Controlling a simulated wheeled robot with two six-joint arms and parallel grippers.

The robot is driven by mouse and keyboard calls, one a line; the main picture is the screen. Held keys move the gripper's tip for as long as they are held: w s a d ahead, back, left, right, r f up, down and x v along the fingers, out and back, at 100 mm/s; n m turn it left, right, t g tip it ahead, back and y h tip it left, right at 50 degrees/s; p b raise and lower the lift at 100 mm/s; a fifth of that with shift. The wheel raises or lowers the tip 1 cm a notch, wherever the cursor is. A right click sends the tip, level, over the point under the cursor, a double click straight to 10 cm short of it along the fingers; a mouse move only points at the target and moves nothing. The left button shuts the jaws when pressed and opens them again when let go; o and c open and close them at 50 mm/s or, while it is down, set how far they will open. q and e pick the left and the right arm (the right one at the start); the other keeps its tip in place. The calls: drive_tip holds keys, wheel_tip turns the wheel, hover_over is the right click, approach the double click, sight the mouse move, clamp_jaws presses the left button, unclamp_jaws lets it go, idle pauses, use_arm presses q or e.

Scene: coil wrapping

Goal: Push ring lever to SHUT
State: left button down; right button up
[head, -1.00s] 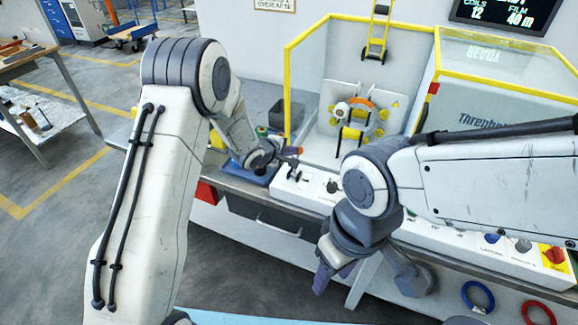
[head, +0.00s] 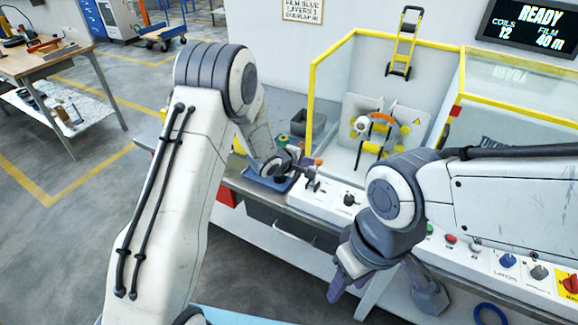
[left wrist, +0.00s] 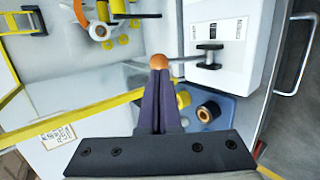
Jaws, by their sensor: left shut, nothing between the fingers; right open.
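The ring lever has an orange knob (head: 318,161), which also shows in the left wrist view (left wrist: 158,62). Its thin rod runs to a dark pivot (left wrist: 208,58) on a white panel; the panel's lettering is too small to read. My left gripper (left wrist: 159,76) is shut and empty, its purple fingertips right at the knob; touching or just apart I cannot tell. In the head view its fingers (head: 300,168) are small beside the lever. The ring (head: 382,118), partly orange, stands inside the yellow-framed guard. My right gripper (head: 348,282) is open and empty, low in front of the bench.
A blue tray (left wrist: 228,112) with spools lies beside the white panel. A dark bin (head: 298,122) stands behind. Buttons and knobs (head: 508,262) line the front panel at right. A blue ring (head: 490,314) hangs below. The display (head: 535,25) reads READY, 12 coils, 40 m.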

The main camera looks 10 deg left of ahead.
use_arm(q)
drive_tip(key=b+v, duration=0.1)
drive_tip(key=v, duration=1)
drive_tip(key=shift+s+a, duration=0.25)
drive_tip(key=shift+s, duration=0.1)
use_arm(e)
drive_tip(key=shift+s+a+r, duration=0.1)
drive_tip(key=shift+s+a, duration=0.05)
